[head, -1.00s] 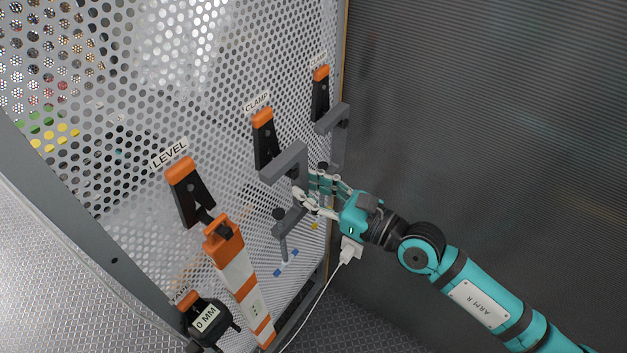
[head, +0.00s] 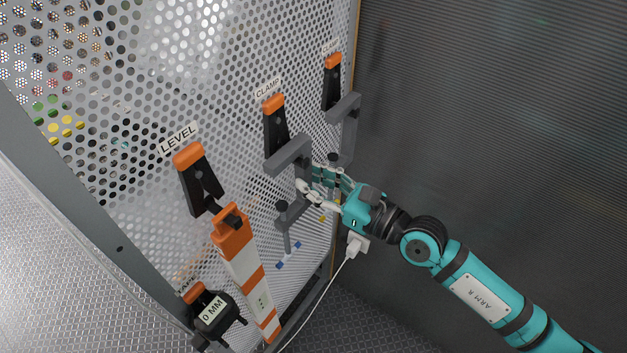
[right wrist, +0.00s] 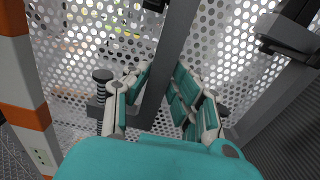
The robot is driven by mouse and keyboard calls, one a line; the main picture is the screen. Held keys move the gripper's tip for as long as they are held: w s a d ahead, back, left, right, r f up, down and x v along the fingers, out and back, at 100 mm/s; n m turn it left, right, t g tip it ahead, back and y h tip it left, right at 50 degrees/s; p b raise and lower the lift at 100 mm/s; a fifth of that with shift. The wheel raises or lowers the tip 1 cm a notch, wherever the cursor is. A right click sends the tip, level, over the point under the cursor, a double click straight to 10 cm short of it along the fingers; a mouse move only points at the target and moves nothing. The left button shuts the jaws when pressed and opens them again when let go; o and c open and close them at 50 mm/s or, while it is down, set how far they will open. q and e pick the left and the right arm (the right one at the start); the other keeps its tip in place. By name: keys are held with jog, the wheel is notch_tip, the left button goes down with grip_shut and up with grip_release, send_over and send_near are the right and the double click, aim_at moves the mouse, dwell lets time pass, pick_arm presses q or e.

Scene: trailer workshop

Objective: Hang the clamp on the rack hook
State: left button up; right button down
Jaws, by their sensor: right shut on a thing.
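The dark grey C-shaped clamp (head: 288,155) is upright in front of the perforated rack panel, its screw end hanging low. My right gripper (head: 309,190) is shut on its vertical bar; the bar (right wrist: 172,50) also shows between the fingers in the right wrist view. The rack hook (head: 275,128) labelled CLAMP, black with an orange top, is right behind and above the clamp's upper arm. The upper arm overlaps the hook's lower end, and I cannot tell whether they touch. My left gripper is not in view.
A second grey clamp (head: 346,112) hangs at a farther hook (head: 333,82), close to my right gripper. An orange and white level (head: 243,270) hangs to the left, with a tape measure (head: 212,312) low beside it. A dark ribbed wall (head: 490,110) stands at right.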

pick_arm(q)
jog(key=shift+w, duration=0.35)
pick_arm(e)
jog(key=shift+r, duration=0.2)
jog(key=c, duration=1.1)
grip_release()
jog(key=shift+o, duration=0.9)
jog(key=shift+f, duration=0.3)
jog(key=o, duration=0.5)
jog(key=shift+r, duration=0.1)
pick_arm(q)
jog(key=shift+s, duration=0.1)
pick_arm(e)
jog(key=shift+s+d, duration=0.1)
pick_arm(q)
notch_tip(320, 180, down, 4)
jog(key=b, duration=0.4)
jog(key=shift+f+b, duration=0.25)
jog(key=shift+b, duration=0.05)
pick_arm(e)
jog(key=v, duration=0.9)
jog(key=shift+s+d, duration=0.25)
jog(key=shift+d, duration=0.05)
